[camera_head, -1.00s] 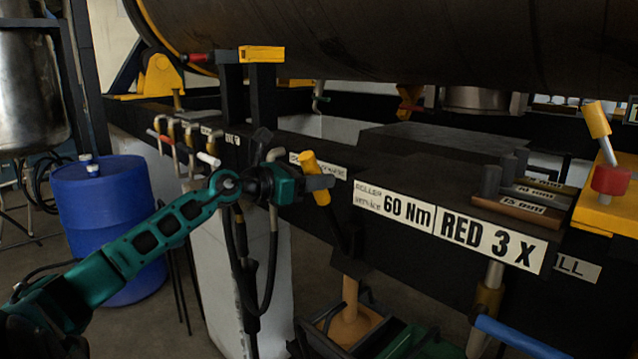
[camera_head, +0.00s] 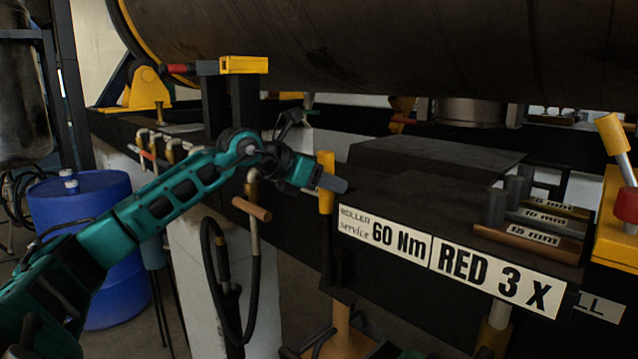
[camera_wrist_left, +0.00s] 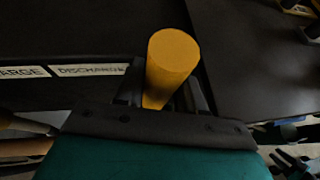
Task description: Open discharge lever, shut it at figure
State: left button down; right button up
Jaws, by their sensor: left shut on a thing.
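The discharge lever has a yellow cylindrical handle (camera_head: 326,180) that stands nearly upright at the front of the dark bench, left of the white signs. My left gripper (camera_head: 330,183) is shut on this handle, reaching it from the left. In the left wrist view the yellow handle (camera_wrist_left: 172,62) rises between the fingers, and a label reading "DISCHARGE", partly covered, shows beside it (camera_wrist_left: 92,70). The lower part of the lever is dark and hard to see against the bench. My right gripper is not in view. No gauge figure is readable.
Marked blocks (camera_head: 530,236) lie on top. A blue drum (camera_head: 83,240) stands at left. A large dark cylinder (camera_head: 380,45) hangs over the bench.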

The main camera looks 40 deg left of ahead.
pick_arm(q)
jog(key=shift+w+r, duration=0.15)
jog(key=shift+w, duration=0.35)
jog(key=c, duration=1.1)
grip_release()
jog(key=o, duration=0.3)
jog(key=shift+w+g, duration=0.2)
jog(key=shift+g, duration=0.1)
jog(key=shift+s, duration=0.2)
